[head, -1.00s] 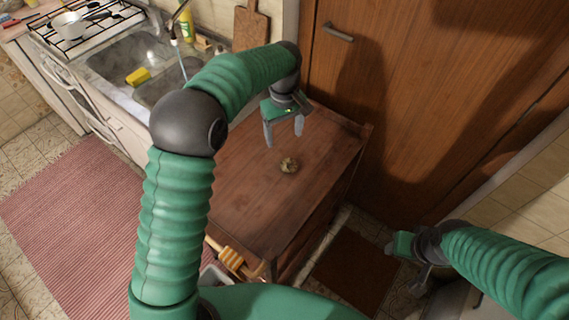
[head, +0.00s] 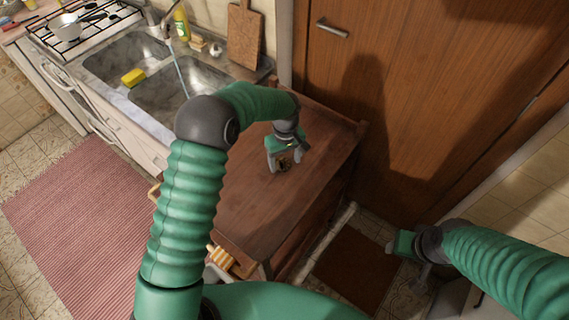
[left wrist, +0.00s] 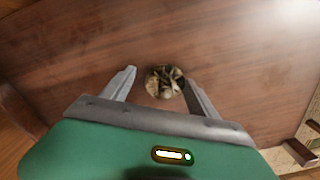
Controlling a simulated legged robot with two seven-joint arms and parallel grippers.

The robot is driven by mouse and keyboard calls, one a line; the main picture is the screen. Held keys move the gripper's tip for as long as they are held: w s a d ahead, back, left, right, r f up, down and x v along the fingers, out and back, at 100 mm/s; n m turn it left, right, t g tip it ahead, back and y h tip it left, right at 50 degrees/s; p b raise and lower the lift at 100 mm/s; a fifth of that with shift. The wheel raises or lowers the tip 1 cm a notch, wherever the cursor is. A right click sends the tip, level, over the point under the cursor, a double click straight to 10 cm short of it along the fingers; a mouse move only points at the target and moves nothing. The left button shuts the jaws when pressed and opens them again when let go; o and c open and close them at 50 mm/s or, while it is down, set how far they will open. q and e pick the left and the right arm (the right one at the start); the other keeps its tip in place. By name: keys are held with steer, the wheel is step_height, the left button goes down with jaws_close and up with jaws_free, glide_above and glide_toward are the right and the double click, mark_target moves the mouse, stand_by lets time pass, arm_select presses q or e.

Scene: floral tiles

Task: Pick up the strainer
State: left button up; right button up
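The strainer is a small round item (left wrist: 165,82) with a mottled brown and cream inside, lying on the brown wooden table. It also shows in the head view (head: 284,163), partly covered by my gripper. My left gripper (head: 280,168) is open above the table, close over the strainer. In the left wrist view its fingers (left wrist: 161,80) stand apart, one on each side of the strainer, with no clear contact. My right gripper (head: 405,262) hangs at the lower right, away from the table; its finger state is unclear.
The wooden table (head: 240,205) is otherwise clear on top. A striped orange cloth (head: 221,257) is at its front edge. A sink (head: 180,85) with a yellow sponge (head: 133,77) lies at the back left. A wooden door (head: 440,90) stands behind the table.

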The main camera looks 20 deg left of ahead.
arm_select(q)
steer(key=shift+s+r, duration=0.1)
steer(key=c, duration=0.5)
steer(key=shift+a, duration=0.5)
steer(key=c, duration=0.6)
